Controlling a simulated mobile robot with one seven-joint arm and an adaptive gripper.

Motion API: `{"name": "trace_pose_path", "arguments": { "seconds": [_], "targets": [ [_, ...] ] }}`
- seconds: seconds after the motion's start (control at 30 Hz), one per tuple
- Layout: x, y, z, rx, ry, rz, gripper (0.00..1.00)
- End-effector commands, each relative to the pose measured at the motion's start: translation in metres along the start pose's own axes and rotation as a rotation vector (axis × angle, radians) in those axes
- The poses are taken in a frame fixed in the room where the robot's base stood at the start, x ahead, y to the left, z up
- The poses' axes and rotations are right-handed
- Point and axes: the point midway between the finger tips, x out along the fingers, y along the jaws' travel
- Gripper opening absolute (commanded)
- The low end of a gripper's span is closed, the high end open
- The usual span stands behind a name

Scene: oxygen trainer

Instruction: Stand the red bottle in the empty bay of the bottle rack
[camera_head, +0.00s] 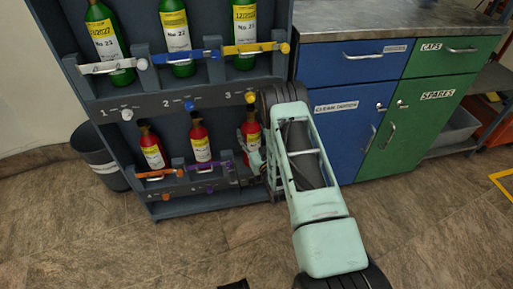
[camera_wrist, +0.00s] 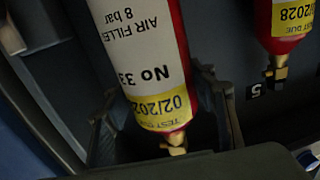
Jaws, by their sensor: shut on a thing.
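The red bottle (camera_head: 250,129), with a white and yellow label, is upright at the right end of the lower row of the bottle rack (camera_head: 180,97). Its label reads No 33 in the wrist view, where the bottle (camera_wrist: 150,50) appears upside down with its brass valve towards my palm. My gripper (camera_head: 257,160) is shut on this red bottle, with one finger on each side of it in the wrist view (camera_wrist: 167,118). The bottle's base and the bay floor are hidden behind my arm, so I cannot tell whether it touches the floor.
Two other red bottles (camera_head: 200,140) (camera_head: 151,147) stand left of it, behind purple and orange bars. Several green bottles (camera_head: 176,35) fill the upper row. A blue cabinet (camera_head: 335,100) stands close on the right, beside my arm. A dark bin (camera_head: 98,158) is at the left.

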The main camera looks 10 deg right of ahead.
Motion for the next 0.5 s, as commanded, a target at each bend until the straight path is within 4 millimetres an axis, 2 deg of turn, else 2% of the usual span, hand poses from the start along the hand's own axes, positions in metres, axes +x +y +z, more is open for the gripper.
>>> {"name": "trace_pose_path", "arguments": {
  "seconds": [0.03,0.2,0.5],
  "targets": [
    [0.013,-0.001,-0.003,-0.002,0.015,-0.002,0.0],
    [0.037,0.0,-0.004,-0.001,0.013,-0.001,0.0],
    [0.053,0.0,-0.005,0.0,0.014,0.0,0.0]
  ]
}}
